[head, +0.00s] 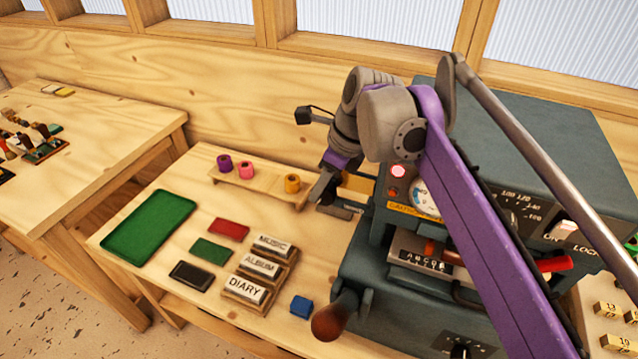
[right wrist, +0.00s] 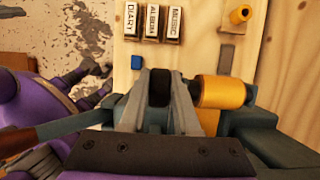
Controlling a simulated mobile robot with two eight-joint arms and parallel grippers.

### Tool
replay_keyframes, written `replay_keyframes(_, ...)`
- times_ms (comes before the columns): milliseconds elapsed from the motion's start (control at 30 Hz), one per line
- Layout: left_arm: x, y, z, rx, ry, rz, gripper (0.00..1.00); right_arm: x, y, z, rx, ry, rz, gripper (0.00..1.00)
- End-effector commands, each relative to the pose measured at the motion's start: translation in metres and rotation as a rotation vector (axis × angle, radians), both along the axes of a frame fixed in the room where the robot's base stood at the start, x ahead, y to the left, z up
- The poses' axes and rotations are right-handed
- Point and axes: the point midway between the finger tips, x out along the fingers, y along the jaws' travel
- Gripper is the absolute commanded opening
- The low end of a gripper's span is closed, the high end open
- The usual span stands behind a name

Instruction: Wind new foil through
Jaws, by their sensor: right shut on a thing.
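My right gripper (head: 334,192) is at the left side of the dark green foil machine (head: 395,290). In the right wrist view its fingers (right wrist: 158,92) are shut on a small dark knob-like piece (right wrist: 158,88), in line with a gold foil roll (right wrist: 220,92). The roll lies just right of the fingers. In the head view the gripper partly hides the gold foil (head: 358,183). Purple (head: 224,163), pink (head: 246,170) and yellow (head: 292,184) rolls stand on a low wooden rack (head: 262,187).
A green tray (head: 150,225), red (head: 229,229), green (head: 211,250) and black (head: 190,275) pieces, labelled blocks (head: 245,289) and a blue block (head: 301,306) lie left of the machine. A brown-knobbed handle (head: 330,320) sticks out at its front left.

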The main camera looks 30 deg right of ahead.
Motion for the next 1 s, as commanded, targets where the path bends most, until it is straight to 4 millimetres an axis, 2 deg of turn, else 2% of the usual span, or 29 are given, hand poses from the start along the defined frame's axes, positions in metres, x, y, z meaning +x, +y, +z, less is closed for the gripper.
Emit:
replay_keyframes(300,0.000,0.000,0.000,0.000,0.000,0.000,0.00,0.000,0.000,0.000,0.007,-0.009,0.001,0.00)
replay_keyframes(333,0.000,0.000,0.000,0.000,0.000,0.000,0.00,0.000,0.000,0.000,0.007,-0.009,0.001,0.34)
replay_keyframes(467,0.000,0.000,0.000,0.000,0.000,0.000,0.00,0.000,0.000,0.000,0.007,-0.009,0.001,0.57)
replay_keyframes(500,0.000,0.000,0.000,0.000,0.000,0.000,0.00,0.000,0.000,0.000,0.007,-0.009,0.001,0.60)
replay_keyframes(833,0.000,0.000,0.000,0.000,0.000,0.000,0.00,-0.001,-0.001,0.004,0.006,-0.009,0.000,0.60)
replay_keyframes(1000,0.001,0.000,0.003,0.000,-0.002,0.000,0.00,-0.008,-0.007,0.027,0.006,-0.009,-0.002,0.60)
